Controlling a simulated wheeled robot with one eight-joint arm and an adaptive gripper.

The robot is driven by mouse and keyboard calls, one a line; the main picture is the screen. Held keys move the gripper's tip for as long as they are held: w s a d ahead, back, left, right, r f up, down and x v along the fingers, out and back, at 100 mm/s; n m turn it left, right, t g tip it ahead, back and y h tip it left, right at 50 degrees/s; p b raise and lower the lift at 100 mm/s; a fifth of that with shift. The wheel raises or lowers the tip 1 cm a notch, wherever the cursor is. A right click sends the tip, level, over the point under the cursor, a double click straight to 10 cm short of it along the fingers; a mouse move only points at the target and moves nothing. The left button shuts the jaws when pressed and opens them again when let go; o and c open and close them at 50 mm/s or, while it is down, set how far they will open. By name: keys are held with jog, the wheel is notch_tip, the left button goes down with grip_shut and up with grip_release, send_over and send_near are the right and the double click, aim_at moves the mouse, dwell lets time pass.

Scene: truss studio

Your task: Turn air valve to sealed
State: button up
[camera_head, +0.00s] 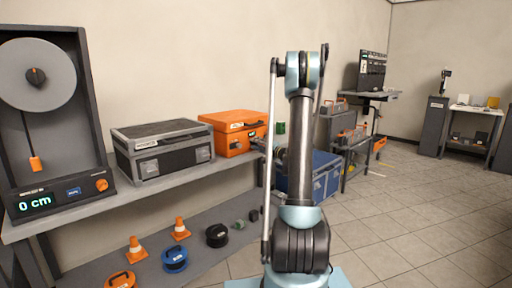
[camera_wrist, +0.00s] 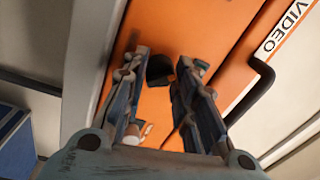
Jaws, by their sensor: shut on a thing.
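The orange case (camera_head: 232,132) stands on the long grey shelf, just left of my arm in the head view. Its orange face (camera_wrist: 205,30) fills the middle of the wrist view, with a white VIDEO label at the upper right. A small dark knob (camera_wrist: 160,68), which looks like the air valve, sits on that face. My gripper (camera_wrist: 164,62) has one fingertip on each side of the knob and is shut on it. The knob's marking cannot be read, and its lower part is partly hidden.
A black-and-grey case (camera_head: 165,150) stands left of the orange case. A gauge unit (camera_head: 50,110) reading 0 cm is at the far left. A dark handle (camera_wrist: 252,92) lies right of my fingers. A blue case (camera_head: 325,178) is behind my arm.

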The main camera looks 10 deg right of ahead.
jog(key=shift+s+a+f, duration=0.15)
jog(key=shift+a, duration=0.1)
jog(key=o, duration=1.1)
jog(key=shift+d, duration=0.1)
jog(key=v, duration=1.1)
jog(key=shift+s+d+f, duration=0.1)
jog(key=shift+s+d, duration=0.15)
